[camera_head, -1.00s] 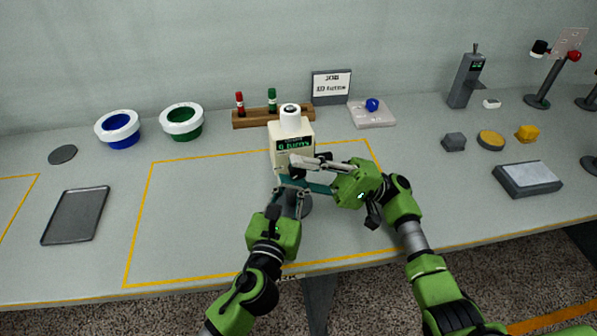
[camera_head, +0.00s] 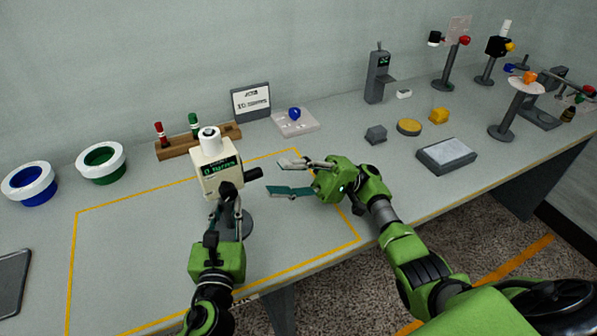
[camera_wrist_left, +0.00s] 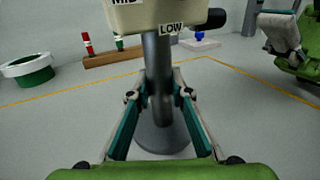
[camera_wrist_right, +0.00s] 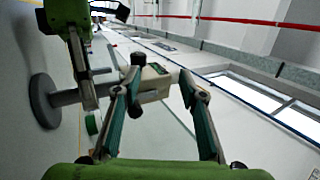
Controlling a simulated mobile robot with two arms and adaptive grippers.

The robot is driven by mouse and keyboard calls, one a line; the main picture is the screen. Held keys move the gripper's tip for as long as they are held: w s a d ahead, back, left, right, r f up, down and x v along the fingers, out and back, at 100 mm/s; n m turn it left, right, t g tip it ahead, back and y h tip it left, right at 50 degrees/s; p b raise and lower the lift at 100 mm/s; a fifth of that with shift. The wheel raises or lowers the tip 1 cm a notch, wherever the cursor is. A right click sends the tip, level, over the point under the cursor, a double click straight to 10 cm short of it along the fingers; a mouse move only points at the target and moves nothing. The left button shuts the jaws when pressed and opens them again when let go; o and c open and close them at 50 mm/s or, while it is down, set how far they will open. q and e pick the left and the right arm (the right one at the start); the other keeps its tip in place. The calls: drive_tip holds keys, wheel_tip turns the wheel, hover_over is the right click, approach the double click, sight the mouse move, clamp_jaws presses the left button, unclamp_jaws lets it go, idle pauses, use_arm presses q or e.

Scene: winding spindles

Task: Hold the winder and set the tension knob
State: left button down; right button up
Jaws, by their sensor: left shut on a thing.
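The winder (camera_head: 218,176) is a cream box with a green display, a white top, a dark knob (camera_head: 253,173) on its right side and a grey post on a round base. MID and LOW labels show on the winder (camera_wrist_left: 160,14) in the left wrist view. My left gripper (camera_wrist_left: 160,88) is shut on the post (camera_wrist_left: 158,65), below the box. My right gripper (camera_head: 275,176) is open and empty, its fingertips just right of the knob. In the right wrist view the winder (camera_wrist_right: 153,82) appears beyond and between the open fingers.
A wooden rack (camera_head: 184,144) with a red and a green spindle and a sign (camera_head: 251,102) stand behind. Green (camera_head: 101,163) and blue (camera_head: 30,185) bowls are at left. A grey pad (camera_head: 450,155) and small blocks lie at right. The yellow-outlined area is mostly clear.

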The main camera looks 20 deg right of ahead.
sight(230, 198)
drive_tip(key=shift+w+d, duration=0.1)
drive_tip(key=shift+d, duration=1.55)
drive_tip(key=a+h, duration=0.2)
drive_tip(key=a, duration=0.3)
drive_tip(key=a+h, duration=0.2)
drive_tip(key=a, duration=0.3)
drive_tip(key=a+r+h, duration=0.1)
drive_tip(key=a+h, duration=0.2)
drive_tip(key=a, duration=0.2)
drive_tip(key=shift+r, duration=0.1)
clamp_jaws()
